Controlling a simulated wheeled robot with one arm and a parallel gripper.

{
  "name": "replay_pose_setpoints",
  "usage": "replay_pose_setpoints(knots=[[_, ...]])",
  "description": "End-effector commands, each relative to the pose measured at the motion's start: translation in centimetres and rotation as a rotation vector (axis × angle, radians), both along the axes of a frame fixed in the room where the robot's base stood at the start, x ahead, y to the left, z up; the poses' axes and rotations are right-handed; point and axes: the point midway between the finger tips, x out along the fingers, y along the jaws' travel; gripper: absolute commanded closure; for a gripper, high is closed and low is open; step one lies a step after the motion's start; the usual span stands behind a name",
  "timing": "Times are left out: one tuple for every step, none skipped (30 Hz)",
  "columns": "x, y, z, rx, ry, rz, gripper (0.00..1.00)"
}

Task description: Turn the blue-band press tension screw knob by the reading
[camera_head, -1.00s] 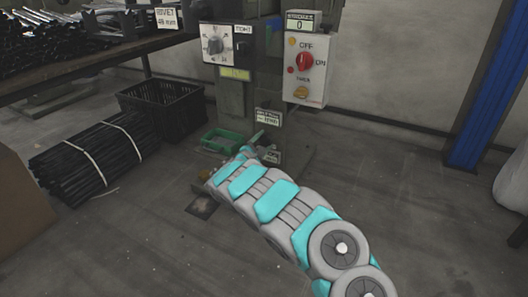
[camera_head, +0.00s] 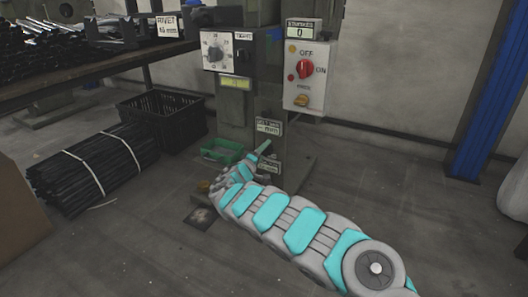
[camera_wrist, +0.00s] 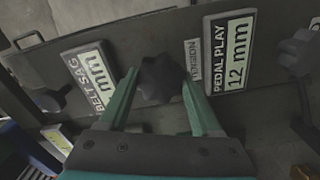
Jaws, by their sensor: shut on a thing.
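In the wrist view a dark lobed knob (camera_wrist: 162,78) sits on a grey panel beside a small upside-down label that appears to read TENSION (camera_wrist: 193,60). My gripper (camera_wrist: 159,92) has its two teal fingers on either side of this knob and is shut on it. A BELT SAG plate (camera_wrist: 88,76) lies left of the knob; its number is hidden or unreadable. A PEDAL PLAY plate (camera_wrist: 235,55) on the right reads 12 mm. In the head view my arm reaches low to the press (camera_head: 236,108), where the knob cannot be made out. No blue band shows on the press.
Another dark knob (camera_wrist: 296,48) is at the wrist view's right. The press carries a dial (camera_head: 215,50), a red switch (camera_head: 305,69) and a strokes counter (camera_head: 300,30) at 0. A green tray (camera_head: 221,151), black crate (camera_head: 165,115) and rod bundle (camera_head: 92,165) stand left.

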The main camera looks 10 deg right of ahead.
Motion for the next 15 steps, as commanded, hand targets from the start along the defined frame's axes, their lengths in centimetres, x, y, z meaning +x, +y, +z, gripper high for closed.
replay_pose_setpoints(knots=[[-0.03, -0.09, -0.19, 0.031, -0.019, -0.001, 0.9], [-0.03, -0.11, -0.18, 0.05, -0.033, -0.002, 0.9], [-0.04, -0.14, -0.17, 0.075, -0.051, -0.002, 0.9], [-0.03, -0.13, -0.17, 0.093, -0.064, -0.002, 0.9], [-0.04, -0.14, -0.17, 0.109, -0.076, -0.002, 0.9], [-0.04, -0.13, -0.16, 0.13, -0.091, -0.002, 0.9], [-0.04, -0.13, -0.16, 0.145, -0.103, -0.003, 0.9], [-0.04, -0.14, -0.15, 0.159, -0.113, -0.003, 0.91], [-0.03, -0.13, -0.14, 0.177, -0.126, -0.003, 0.91], [-0.03, -0.13, -0.13, 0.189, -0.135, -0.003, 0.91], [-0.04, -0.14, -0.15, 0.2, -0.143, -0.003, 0.91], [-0.04, -0.12, -0.14, 0.213, -0.153, -0.003, 0.91], [-0.04, -0.13, -0.13, 0.223, -0.16, -0.003, 0.91], [-0.04, -0.13, -0.13, 0.23, -0.165, -0.003, 0.91], [-0.04, -0.13, -0.13, 0.241, -0.173, -0.003, 0.91]])
